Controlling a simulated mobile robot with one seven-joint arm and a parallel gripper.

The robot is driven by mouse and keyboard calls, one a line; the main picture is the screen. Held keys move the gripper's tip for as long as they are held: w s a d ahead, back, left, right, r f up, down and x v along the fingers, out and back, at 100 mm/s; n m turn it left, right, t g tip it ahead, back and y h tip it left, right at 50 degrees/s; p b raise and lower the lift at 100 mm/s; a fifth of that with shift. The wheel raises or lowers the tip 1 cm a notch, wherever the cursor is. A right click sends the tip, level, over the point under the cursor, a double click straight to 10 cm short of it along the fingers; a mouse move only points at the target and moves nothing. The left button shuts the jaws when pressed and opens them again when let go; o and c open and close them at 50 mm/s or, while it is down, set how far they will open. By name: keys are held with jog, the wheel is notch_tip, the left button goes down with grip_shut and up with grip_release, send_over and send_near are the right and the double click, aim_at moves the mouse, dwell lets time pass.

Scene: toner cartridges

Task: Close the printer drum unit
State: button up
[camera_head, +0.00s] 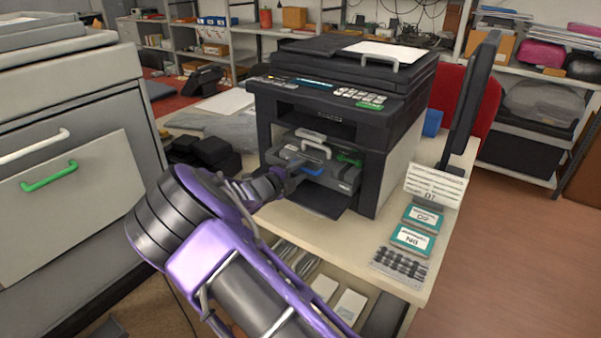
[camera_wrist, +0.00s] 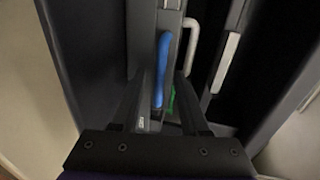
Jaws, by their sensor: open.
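The printer (camera_head: 330,115) stands on the table with its front flap (camera_head: 318,200) folded down. The grey drum unit (camera_head: 345,178) sits in the front opening and sticks partly out. It has a white handle (camera_head: 314,149), a green part (camera_head: 349,158) and a blue lever (camera_head: 314,171). My gripper (camera_head: 297,175) is at the front left of the drum unit. In the wrist view the open fingers (camera_wrist: 165,95) reach toward the blue lever (camera_wrist: 162,70), which lies between them. The white handle (camera_wrist: 192,45) is just right of it. I cannot tell whether the fingers touch the unit.
A dark monitor (camera_head: 472,95) and a sign (camera_head: 434,185) stand to the right of the printer. Teal-labelled boxes (camera_head: 413,238) lie at the table's right front. Black items (camera_head: 203,152) lie left of the printer. A grey cabinet (camera_head: 70,150) stands at the far left.

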grip_shut()
dwell(1.4)
